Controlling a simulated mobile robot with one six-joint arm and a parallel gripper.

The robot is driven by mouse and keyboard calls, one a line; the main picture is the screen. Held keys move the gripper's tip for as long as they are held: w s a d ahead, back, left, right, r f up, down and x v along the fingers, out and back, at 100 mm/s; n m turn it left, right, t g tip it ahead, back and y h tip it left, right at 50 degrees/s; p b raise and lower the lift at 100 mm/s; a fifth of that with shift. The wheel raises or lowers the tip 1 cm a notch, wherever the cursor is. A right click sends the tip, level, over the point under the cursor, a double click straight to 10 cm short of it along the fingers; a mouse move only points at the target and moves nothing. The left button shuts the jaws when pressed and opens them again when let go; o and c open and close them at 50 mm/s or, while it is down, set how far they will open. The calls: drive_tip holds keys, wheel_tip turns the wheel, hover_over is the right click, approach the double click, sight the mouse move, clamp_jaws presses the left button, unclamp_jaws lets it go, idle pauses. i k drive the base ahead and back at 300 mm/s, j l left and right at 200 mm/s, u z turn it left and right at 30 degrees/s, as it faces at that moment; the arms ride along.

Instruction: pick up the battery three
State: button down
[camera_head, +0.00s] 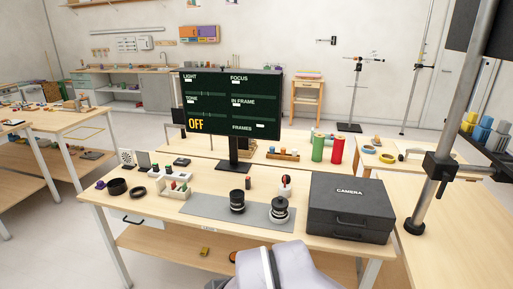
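I cannot pick out battery three by any label. A white rack (174,194) left of centre on the near table holds several small upright pieces with green and red parts, too small to identify. A small reddish-brown cylinder (248,183) stands alone behind the grey mat. A pale lavender part of my arm shows at the bottom edge, in front of the table. My gripper's fingertips are not visible.
Two black lenses (237,202) (280,209) stand on the grey mat (209,205). A black camera case (350,207) fills the table's right end. A dark screen (231,105) rises behind. Black rings (117,186) lie left. A metal pole (440,150) stands right. The table's front left is clear.

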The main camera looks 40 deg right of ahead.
sight(156, 168)
drive_tip(key=i+l+z, duration=0.2)
drive_tip(key=i+j+z, duration=0.25)
drive_tip(key=i+j, duration=0.4)
drive_tip(key=i, duration=0.25)
drive_tip(key=i+j+z, duration=0.25)
drive_tip(key=i+j, duration=0.55)
drive_tip(key=i+j+z, duration=0.2)
drive_tip(key=i+j, duration=0.55)
drive_tip(key=j, duration=0.25)
